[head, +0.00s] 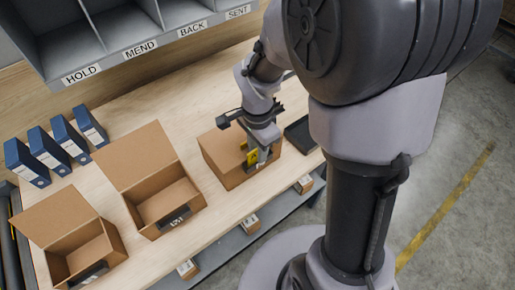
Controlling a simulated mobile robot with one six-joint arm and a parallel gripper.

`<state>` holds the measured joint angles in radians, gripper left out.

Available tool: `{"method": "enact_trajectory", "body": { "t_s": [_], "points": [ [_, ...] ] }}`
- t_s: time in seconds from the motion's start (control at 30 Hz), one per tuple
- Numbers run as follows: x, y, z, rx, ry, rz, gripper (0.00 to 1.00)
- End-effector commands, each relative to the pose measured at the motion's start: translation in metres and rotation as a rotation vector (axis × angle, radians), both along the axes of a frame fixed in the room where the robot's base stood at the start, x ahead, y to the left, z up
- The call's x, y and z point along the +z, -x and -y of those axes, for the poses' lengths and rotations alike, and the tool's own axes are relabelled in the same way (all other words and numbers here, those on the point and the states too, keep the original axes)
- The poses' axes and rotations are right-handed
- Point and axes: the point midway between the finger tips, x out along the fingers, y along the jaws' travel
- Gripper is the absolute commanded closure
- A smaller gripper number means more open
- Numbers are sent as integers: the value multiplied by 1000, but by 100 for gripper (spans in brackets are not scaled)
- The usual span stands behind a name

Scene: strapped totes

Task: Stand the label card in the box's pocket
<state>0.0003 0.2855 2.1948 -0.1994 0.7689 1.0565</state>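My gripper (254,157) is over the front edge of a closed brown box (223,148) at the right of the bench. Yellow parts show at its end, and a small pale piece is beside them. I cannot tell whether this is a label card or part of the gripper, nor whether the fingers are open or shut. The front of that box and any pocket on it are mostly hidden by the gripper. An open middle box (134,158) has a dark pocket (174,218) with white marking on its front. An open left box (58,218) has a similar dark pocket (88,275).
Several blue binders (62,146) stand at the back left. A grey shelf unit (110,30) marked HOLD, MEND, BACK and SENT overhangs the bench's back. A dark tray (300,134) lies right of the closed box. Small boxes (188,268) sit on a lower shelf.

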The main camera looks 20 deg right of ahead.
Motion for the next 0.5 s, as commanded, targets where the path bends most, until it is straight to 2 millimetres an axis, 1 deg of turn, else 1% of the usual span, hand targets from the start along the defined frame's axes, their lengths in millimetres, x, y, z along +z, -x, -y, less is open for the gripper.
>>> {"method": "enact_trajectory", "body": {
  "t_s": [0.07,0.17,0.3,0.4,0.5],
  "points": [
    [2,0,0,0,0,0,74],
    [17,-1,0,0,0,3,74],
    [59,-1,0,0,0,5,74],
    [87,-1,0,0,1,4,74],
    [108,-1,0,-1,0,3,74]
  ]
}}
